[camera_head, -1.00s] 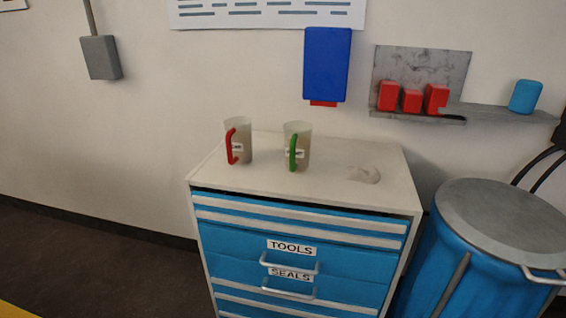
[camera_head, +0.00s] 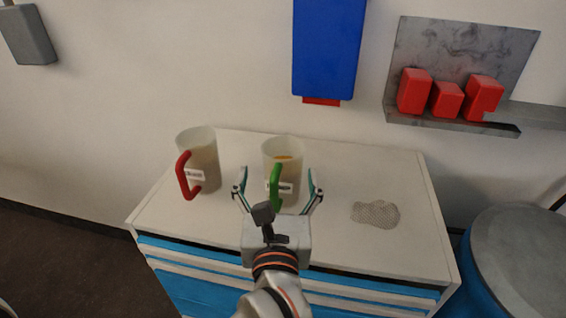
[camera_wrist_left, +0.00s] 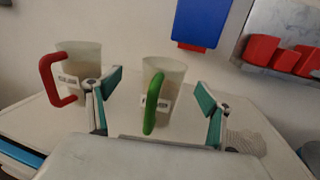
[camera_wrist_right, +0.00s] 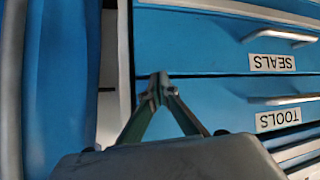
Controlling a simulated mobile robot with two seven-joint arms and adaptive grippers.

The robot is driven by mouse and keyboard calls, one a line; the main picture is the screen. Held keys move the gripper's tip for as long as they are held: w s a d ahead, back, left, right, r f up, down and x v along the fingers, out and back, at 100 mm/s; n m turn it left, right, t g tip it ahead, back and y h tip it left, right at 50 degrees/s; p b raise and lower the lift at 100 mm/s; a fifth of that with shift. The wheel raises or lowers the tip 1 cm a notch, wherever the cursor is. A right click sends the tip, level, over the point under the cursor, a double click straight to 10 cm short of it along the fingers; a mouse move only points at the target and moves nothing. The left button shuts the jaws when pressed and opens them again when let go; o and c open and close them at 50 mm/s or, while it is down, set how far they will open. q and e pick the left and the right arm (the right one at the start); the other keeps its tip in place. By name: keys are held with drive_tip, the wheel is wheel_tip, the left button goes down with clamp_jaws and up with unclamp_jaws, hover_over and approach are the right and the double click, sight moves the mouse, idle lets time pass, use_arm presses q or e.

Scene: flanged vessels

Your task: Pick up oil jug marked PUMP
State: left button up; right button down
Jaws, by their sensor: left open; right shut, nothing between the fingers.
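Two translucent jugs stand upright on the cabinet top. One jug (camera_head: 290,157) has a green handle, the other (camera_head: 206,156) a red handle. Each has a small white label that I cannot read, so I cannot tell which says PUMP. My left gripper (camera_head: 277,175) is open, with one finger on each side of the green-handled jug. In the left wrist view, that jug (camera_wrist_left: 168,76) is between and beyond the open fingers, its handle facing me, and the red-handled jug (camera_wrist_left: 84,62) is left of them. My right gripper (camera_wrist_right: 160,86) is shut and empty, in front of the blue drawers.
A grey mesh-patterned rag (camera_head: 376,214) lies on the white cabinet top (camera_head: 335,240), right of the jugs. A blue wall box (camera_head: 328,45) hangs behind. A metal shelf with red blocks (camera_head: 414,91) is at upper right. A blue drum (camera_head: 525,255) stands right of the cabinet.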

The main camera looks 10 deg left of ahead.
sight(283, 156)
use_arm(q)
drive_tip(key=shift+d+x, duration=0.25)
drive_tip(key=shift+x, duration=0.85)
drive_tip(key=x, duration=0.2)
drive_tip(key=f+b+x, duration=0.1)
drive_tip(key=x, duration=0.2)
drive_tip(key=shift+w+d, duration=0.2)
drive_tip(key=shift+w, duration=0.25)
drive_tip(key=shift+r, duration=0.15)
drive_tip(key=c, duration=1.3)
